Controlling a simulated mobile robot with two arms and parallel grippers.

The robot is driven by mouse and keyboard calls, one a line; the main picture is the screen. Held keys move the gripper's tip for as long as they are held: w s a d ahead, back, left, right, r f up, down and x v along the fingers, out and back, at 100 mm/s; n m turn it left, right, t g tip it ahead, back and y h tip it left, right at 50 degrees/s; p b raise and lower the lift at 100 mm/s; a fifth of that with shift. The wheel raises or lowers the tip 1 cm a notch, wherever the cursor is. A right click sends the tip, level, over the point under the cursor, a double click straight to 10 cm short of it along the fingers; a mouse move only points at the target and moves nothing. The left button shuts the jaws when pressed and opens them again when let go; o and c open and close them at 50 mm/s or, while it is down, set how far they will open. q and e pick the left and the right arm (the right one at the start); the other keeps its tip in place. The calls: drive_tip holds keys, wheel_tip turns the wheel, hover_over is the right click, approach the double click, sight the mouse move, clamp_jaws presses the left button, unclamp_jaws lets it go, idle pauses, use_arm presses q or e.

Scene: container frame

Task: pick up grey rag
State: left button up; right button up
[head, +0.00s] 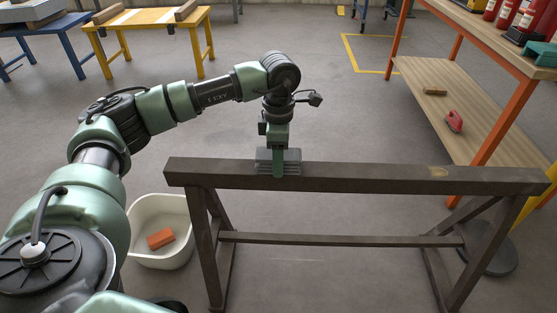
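The grey rag (293,158) is a small grey, ridged piece on the dark wooden beam of a sawhorse (380,178), left of the beam's middle. My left gripper (279,168) points down at the rag from above. One green finger shows in front of the rag and overlaps the beam's near face. The other finger is hidden behind the rag and beam, so I cannot tell whether the gripper has closed on the cloth. My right gripper is out of view.
A white tub (142,257) with an orange block (160,239) stands on the floor left of the sawhorse. An orange-framed shelf (470,95) stands at the right, a yellow table (150,18) at the back left. Floor behind the beam is clear.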

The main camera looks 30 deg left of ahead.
use_arm(q)
drive_tip(key=shift+c, duration=0.9)
drive_tip(key=shift+r, duration=0.1)
drive_tip(key=shift+r, duration=0.2)
wheel_tip(320, 180, up, 5)
drive_tip(key=shift+r+p, duration=0.2)
drive_tip(key=shift+p, duration=0.55)
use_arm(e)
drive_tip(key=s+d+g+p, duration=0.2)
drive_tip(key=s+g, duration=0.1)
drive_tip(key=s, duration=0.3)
use_arm(q)
wheel_tip(320, 180, up, 14)
drive_tip(key=p, duration=0.1)
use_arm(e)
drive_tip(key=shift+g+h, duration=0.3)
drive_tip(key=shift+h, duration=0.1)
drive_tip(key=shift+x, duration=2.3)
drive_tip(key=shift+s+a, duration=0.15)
